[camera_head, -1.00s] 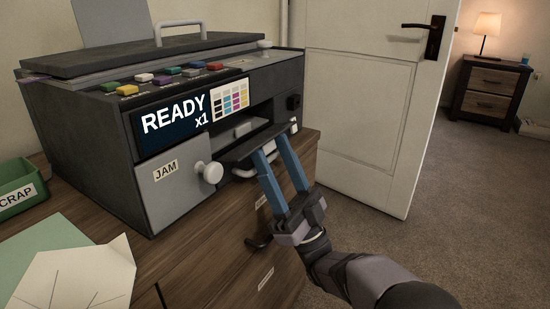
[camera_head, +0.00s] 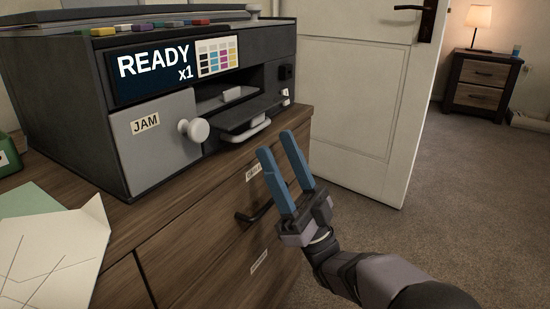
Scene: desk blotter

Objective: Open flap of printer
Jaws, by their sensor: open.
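The dark grey printer (camera_head: 65,150) stands on a wooden cabinet, with a lit "READY x1" screen (camera_head: 152,72). A light grey flap (camera_head: 155,160) labelled "JAM" covers its lower left front and looks closed. A round white knob (camera_head: 199,130) sticks out near the flap's right edge. Right of it, a dark tray (camera_head: 240,114) with a white handle (camera_head: 247,130) juts from the printer's slot. My gripper (camera_head: 278,145), with two blue fingers, is open and empty. It is in front of the cabinet, right of and below the knob, apart from the printer.
The wooden cabinet (camera_head: 200,215) has drawers with a dark handle (camera_head: 250,216) close to my gripper. Papers (camera_head: 45,245) and a green bin (camera_head: 8,155) lie at the left.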

